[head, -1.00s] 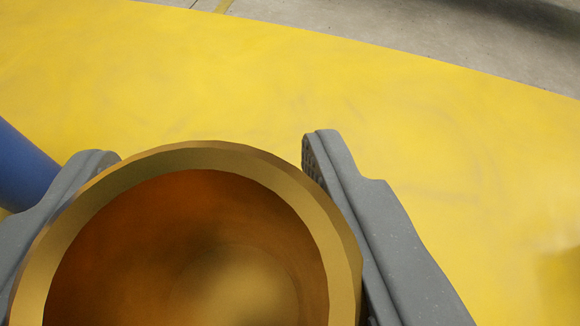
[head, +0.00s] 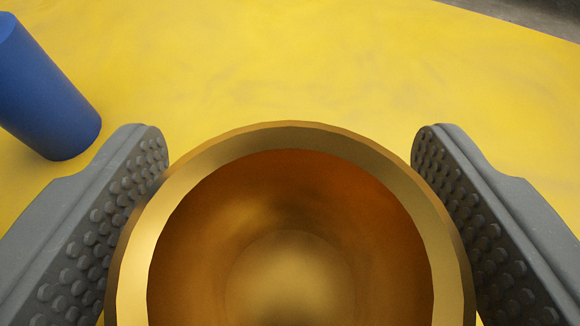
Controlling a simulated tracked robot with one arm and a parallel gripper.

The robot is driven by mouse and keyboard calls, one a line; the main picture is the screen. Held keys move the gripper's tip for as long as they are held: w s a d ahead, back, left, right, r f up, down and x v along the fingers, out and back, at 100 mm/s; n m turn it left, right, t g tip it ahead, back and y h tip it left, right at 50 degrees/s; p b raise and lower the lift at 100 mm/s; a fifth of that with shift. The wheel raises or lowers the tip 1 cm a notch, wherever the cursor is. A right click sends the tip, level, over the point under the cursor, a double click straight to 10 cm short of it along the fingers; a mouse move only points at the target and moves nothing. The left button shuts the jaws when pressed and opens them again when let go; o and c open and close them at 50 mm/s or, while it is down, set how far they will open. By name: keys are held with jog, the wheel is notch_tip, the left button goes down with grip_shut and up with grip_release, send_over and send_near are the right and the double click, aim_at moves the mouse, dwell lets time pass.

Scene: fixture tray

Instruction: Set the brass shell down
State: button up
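The brass shell (head: 292,137) is a round, hollow, gold-coloured cup, seen from above into its open mouth. It fills the lower middle of the head view. My gripper (head: 289,150) is open, with one grey studded finger on each side of the shell. The studded inner faces show, and the fingers stand apart from the rim near their tips. Lower down the rim overlaps the fingers in the picture, so contact there cannot be told. The shell's base is hidden, so I cannot see how it meets the yellow surface (head: 300,60).
A blue cylinder (head: 48,90) is on the yellow surface at the upper left, beyond the left finger. The yellow surface is clear behind and to the right of the shell. Its edge and grey floor (head: 530,12) show at the top right.

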jog(key=shift+r, duration=0.1)
dwell(0.3)
jog(key=v, duration=1.1)
jog(key=shift+a, duration=0.1)
jog(key=shift+s+r+p, duration=0.2)
jog(key=shift+s+p, duration=0.1)
jog(key=shift+s, duration=0.2)
jog(key=s+d+r, duration=0.1)
jog(key=d+r, duration=0.2)
jog(key=r, duration=0.7)
jog(key=s+d+r+y, duration=0.1)
jog(key=s+d+r, duration=0.15)
jog(key=r, duration=0.65)
jog(key=d+r, duration=0.3)
jog(key=r, duration=0.7)
jog(key=s+d+r+t+h, duration=0.1)
jog(key=s+d+r, duration=0.5)
jog(key=s+r, duration=0.5)
jog(key=s+d+r, duration=0.7)
jog(key=s+r, duration=0.4)
jog(key=r, duration=0.2)
jog(key=shift+s+t+h, duration=0.25)
jog(key=shift+t+h, duration=0.15)
